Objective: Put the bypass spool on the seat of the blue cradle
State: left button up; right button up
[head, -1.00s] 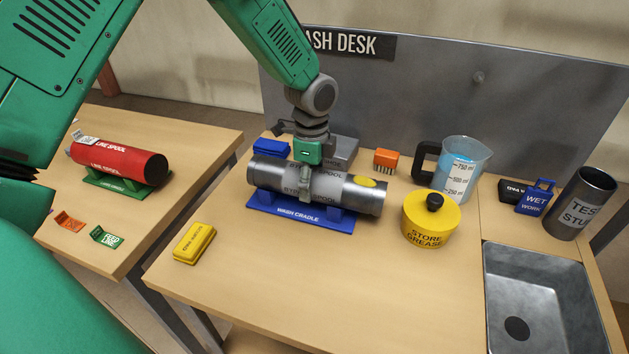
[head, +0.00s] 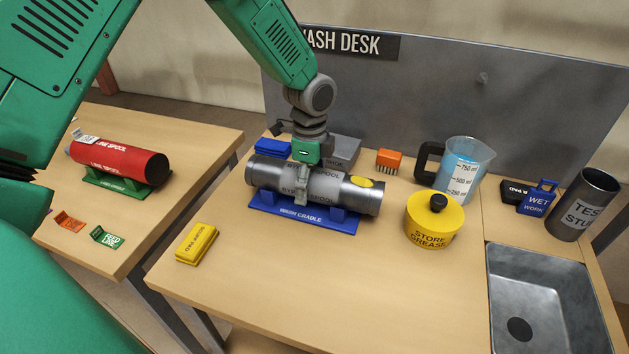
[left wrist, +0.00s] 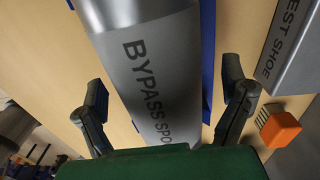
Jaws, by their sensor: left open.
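The bypass spool (head: 333,187), a grey metal cylinder with a yellow spot near its right end, lies lengthwise on the blue wash cradle (head: 290,216). It looks level and rests between the cradle's raised supports. My left gripper (head: 300,192) is above the middle of the spool, with its fingers pointing down. In the left wrist view the fingers are open on either side of the spool (left wrist: 150,70), with gaps showing between them and it. The cradle's blue edge (left wrist: 208,50) shows beside the spool there. My right gripper is not in view.
A grey test shoe (head: 345,149), an orange brush (head: 388,160) and a blue block (head: 273,149) stand behind the cradle. A yellow grease pot (head: 430,225), a jug (head: 464,170) and a sink (head: 540,300) are to the right. A yellow block (head: 196,243) lies front left. A red spool (head: 115,158) is on the left table.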

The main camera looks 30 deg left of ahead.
aim_at(312, 170)
pick_arm(q)
jog(key=shift+a+f, duration=0.15)
jog(key=shift+a, duration=0.3)
jog(key=shift+d+r, duration=0.35)
jog(key=shift+r, duration=0.25)
jog(key=shift+d+r, duration=0.35)
jog(key=shift+r, duration=0.45)
jog(key=shift+w+a+r, duration=0.1)
jog(key=shift+a+r, duration=0.55)
jog(key=shift+r, duration=0.05)
jog(key=shift+d+r, duration=0.25)
jog(key=shift+r, duration=0.45)
jog(key=shift+d+r, duration=0.25)
jog(key=shift+r, duration=0.4)
jog(key=shift+a+r, duration=0.15)
jog(key=shift+r, duration=0.2)
jog(key=shift+a, duration=0.3)
jog(key=shift+d+r, duration=0.2)
jog(key=shift+d, duration=0.1)
